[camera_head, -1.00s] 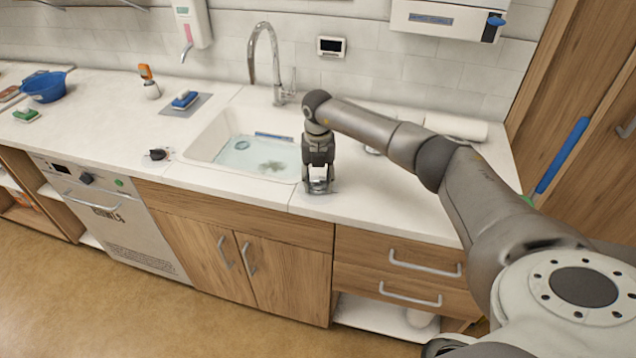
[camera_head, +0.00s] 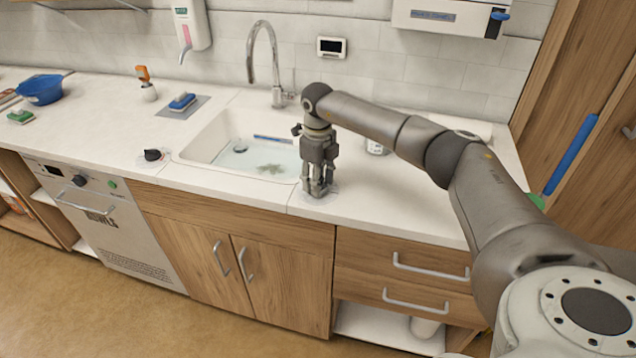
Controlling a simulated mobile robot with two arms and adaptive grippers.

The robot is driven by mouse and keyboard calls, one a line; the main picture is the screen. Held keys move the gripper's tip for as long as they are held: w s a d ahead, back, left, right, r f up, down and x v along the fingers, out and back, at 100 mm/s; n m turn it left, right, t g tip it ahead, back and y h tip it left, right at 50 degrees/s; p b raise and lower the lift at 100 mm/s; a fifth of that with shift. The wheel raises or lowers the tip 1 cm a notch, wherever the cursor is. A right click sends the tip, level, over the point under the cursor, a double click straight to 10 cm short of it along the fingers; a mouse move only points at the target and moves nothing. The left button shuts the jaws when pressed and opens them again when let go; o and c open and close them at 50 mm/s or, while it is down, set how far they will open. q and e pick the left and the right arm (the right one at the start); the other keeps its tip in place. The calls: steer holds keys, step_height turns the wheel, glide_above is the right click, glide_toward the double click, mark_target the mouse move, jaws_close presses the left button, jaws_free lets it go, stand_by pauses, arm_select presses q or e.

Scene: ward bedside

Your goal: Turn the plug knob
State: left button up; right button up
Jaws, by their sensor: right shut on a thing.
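My right gripper (camera_head: 318,188) points straight down at the counter, just right of the sink. Its fingers are shut on the plug knob, which they almost wholly hide. A pale round plate shows around the fingertips on the counter. The sink (camera_head: 196,150) holds shallow water with a greyish patch, and a small dark round thing lies near its back left. A similar black knob (camera_head: 152,155) sits on the counter left of the sink, apart from my gripper. My left gripper is out of view.
A tall curved tap (camera_head: 252,60) stands behind the sink. A white jar (camera_head: 376,146) stands close behind my right forearm. The counter's front right is clear.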

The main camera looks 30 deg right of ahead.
steer(key=shift+r+n+b, duration=0.1)
steer(key=shift+n+b, duration=0.45)
steer(key=shift+n, duration=1.35)
steer(key=o, duration=1)
step_height(320, 180, up, 12)
